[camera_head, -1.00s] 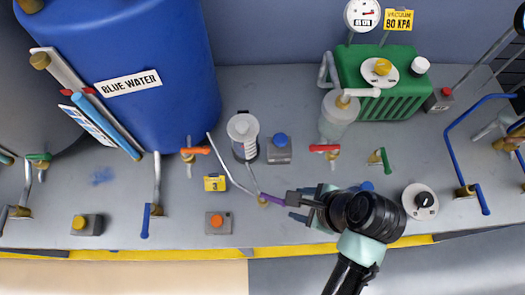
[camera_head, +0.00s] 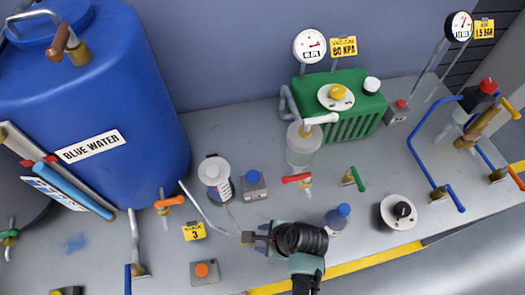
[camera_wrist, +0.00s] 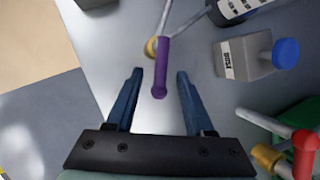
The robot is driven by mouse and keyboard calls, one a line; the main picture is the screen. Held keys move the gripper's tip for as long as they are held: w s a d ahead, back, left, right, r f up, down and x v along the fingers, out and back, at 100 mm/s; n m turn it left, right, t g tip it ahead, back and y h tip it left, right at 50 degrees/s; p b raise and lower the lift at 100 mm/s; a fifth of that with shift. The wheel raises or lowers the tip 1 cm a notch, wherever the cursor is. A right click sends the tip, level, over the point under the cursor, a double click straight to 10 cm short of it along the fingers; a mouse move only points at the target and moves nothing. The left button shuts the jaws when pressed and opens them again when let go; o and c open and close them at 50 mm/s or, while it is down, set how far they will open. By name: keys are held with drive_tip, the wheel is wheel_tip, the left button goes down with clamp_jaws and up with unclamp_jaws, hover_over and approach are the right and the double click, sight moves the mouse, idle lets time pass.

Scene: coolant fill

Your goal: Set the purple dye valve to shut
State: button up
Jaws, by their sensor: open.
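The purple dye valve shows in the wrist view as a purple lever handle (camera_wrist: 162,70) beside a brass fitting (camera_wrist: 151,47), with a thin grey pipe running up from it. My gripper (camera_wrist: 159,75) is open, with one blue finger on each side of the handle. The handle's free end lies in the gap between the fingers. I cannot tell whether either finger touches it. In the head view my gripper (camera_head: 259,238) is at the brass fitting (camera_head: 246,237), and the purple handle is hidden behind it.
A blue-button box (camera_head: 253,185) and a red-handled valve (camera_head: 297,178) stand behind my gripper. A blue-capped bottle (camera_head: 338,216) is close on its right. A box with an orange button (camera_head: 204,270) is at left front. The dye syringe-like cylinder (camera_head: 214,178) stands behind left.

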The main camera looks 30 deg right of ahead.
clamp_jaws()
idle(0.3)
drive_tip(key=shift+w+d+r+n+y+p, duration=0.1)
drive_tip(key=shift+w+d+n+y+p, duration=0.15)
drive_tip(key=shift+n, duration=0.3)
drive_tip(key=shift+w+d+r+n+y+p, duration=0.1)
drive_tip(key=shift+w+n+y+p, duration=0.1)
drive_tip(key=shift+n, duration=0.35)
drive_tip(key=shift+w+d+f+n+g+y, duration=0.1)
drive_tip(key=shift+w+n+g+y, duration=0.15)
drive_tip(key=shift+n, duration=0.35)
drive_tip(key=shift+w+d+f+n+g+y, duration=0.15)
drive_tip(key=shift+n+g, duration=0.2)
drive_tip(key=shift+n, duration=0.25)
drive_tip(key=shift+a, duration=0.1)
unclamp_jaws()
drive_tip(key=shift+r, duration=0.15)
